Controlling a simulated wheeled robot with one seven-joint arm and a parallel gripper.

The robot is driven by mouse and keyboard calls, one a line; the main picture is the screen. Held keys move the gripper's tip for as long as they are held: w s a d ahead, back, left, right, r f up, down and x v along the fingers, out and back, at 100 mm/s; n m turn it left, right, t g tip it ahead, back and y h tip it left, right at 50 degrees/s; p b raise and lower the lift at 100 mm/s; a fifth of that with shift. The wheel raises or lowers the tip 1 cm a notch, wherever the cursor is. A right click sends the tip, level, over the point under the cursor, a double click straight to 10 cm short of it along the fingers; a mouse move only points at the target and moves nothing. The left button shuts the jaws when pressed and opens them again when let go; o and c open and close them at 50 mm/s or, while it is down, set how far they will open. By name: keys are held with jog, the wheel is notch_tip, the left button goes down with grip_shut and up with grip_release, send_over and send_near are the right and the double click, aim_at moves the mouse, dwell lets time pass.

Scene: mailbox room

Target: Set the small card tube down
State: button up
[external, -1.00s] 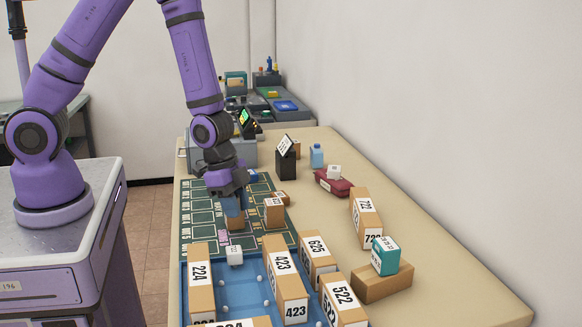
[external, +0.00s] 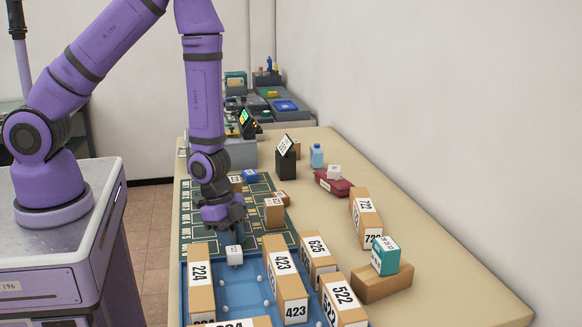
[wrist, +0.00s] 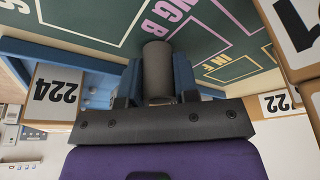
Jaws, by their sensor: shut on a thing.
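The small card tube (wrist: 157,72) shows in the wrist view as a plain grey-brown cylinder. It stands between the blue fingers of my gripper (wrist: 156,85), which is shut on it. Its outer end points towards the dark green marked mat (wrist: 95,18). I cannot tell whether it touches the mat. In the external view my gripper (external: 223,226) is low over the near end of the mat, just behind the blue tray (external: 231,290). The tube cannot be made out there.
A white cube (external: 234,255) is close in front of my gripper. Box 224 (external: 201,285) and box 423 (external: 285,282) stand in the tray. A small brown box (external: 274,211) stands right of my gripper. The beige table (external: 320,225) is bare between the boxes.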

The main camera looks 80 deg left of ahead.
jog(key=shift+f, duration=0.15)
jog(key=o, duration=0.9)
jog(key=s+a+r+n+t+y, duration=0.1)
jog(key=s+a+r+n, duration=0.15)
jog(key=r, duration=0.75)
jog(key=s+a+r+n+y, duration=0.15)
jog(key=a+r, duration=0.25)
jog(key=r, duration=0.7)
jog(key=s+a+r+n+t+y, duration=0.1)
jog(key=s+a+r+y, duration=0.15)
jog(key=r, duration=0.75)
jog(key=s+r+n+h, duration=0.1)
jog(key=s+r, duration=0.3)
jog(key=s, duration=0.1)
jog(key=s+r+n, duration=0.1)
jog(key=s+r, duration=0.3)
jog(key=s, duration=0.1)
jog(key=s+r+n+h, duration=0.1)
jog(key=s+r+n, duration=0.1)
jog(key=s+r, duration=0.2)
jog(key=shift+s+a+r+t+h, duration=0.15)
jog(key=shift+s+t, duration=0.05)
jog(key=shift+s, duration=0.2)
jog(key=shift+s+a+r+t+h, duration=0.1)
jog(key=shift+s+t+h, duration=0.1)
jog(key=shift+s, duration=0.15)
